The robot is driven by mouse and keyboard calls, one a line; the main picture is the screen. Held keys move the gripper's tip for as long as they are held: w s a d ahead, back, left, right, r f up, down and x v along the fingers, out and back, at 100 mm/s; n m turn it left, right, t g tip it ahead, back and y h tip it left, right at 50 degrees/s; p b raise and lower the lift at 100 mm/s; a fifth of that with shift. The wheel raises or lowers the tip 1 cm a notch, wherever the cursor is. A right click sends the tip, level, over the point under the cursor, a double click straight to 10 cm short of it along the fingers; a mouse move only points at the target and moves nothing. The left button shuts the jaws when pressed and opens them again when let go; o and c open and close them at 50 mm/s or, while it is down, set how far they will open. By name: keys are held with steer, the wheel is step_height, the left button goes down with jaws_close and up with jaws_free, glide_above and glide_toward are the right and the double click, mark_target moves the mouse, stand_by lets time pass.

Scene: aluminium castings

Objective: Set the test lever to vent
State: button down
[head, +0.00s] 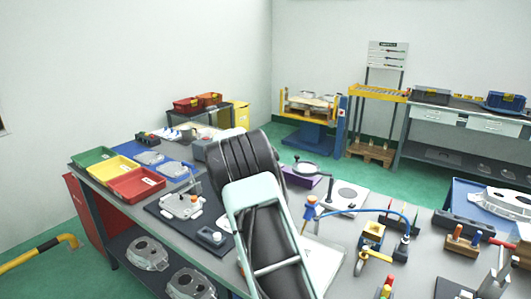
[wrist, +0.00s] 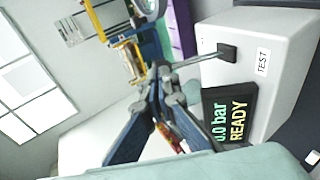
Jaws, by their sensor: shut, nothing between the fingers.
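In the wrist view a pale grey test box (wrist: 275,45) carries a TEST label (wrist: 262,61) and a dark display (wrist: 229,115) reading "0.0 bar READY". The test lever (wrist: 203,61) is a thin metal rod leaving a black block (wrist: 227,52) on the box face, beside the label. It runs toward my gripper (wrist: 163,78), whose fingers are shut and empty. The fingertips are at or very near the rod's outer end; I cannot tell whether they touch. No vent mark is readable. In the head view my arm hides the gripper and lever.
In the head view the bench holds green, yellow and red trays (head: 135,184) at left. A dark mat (head: 162,222) with a casting lies left of my arm. A magnifier (head: 305,168), a blue-hosed tool and small fixtures (head: 372,236) crowd the right side.

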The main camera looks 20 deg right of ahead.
steer(key=shift+w+d, duration=0.25)
steer(key=shift+d+p, duration=0.1)
steer(key=shift+p, duration=0.2)
stand_by(0.4)
steer(key=r+b+v, duration=0.1)
steer(key=b+v, duration=0.1)
steer(key=v, duration=1.2)
steer(key=shift+w+d, duration=0.2)
steer(key=shift+d, duration=0.05)
